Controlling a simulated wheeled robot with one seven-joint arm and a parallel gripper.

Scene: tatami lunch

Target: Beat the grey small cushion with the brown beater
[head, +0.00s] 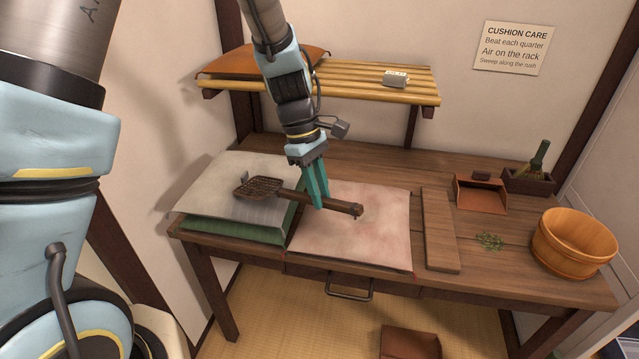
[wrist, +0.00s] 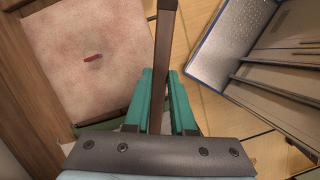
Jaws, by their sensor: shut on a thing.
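The grey cushion (head: 212,183) lies on top of a green cushion (head: 238,232) at the table's left end. The brown beater (head: 335,205) has a woven head, which shows over the right part of the grey cushion. I cannot tell whether the head touches it. My gripper (head: 318,196) is shut on the beater's handle, with the handle's end sticking out to the right over a pink cushion (head: 350,235). In the wrist view the handle (wrist: 165,40) runs up from between my teal fingers (wrist: 160,115); the pink cushion is at left there.
To the right are a plank (head: 438,230), a dustpan (head: 480,195), a brush (head: 538,158), green bits (head: 489,240) and a wooden tub (head: 572,245).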

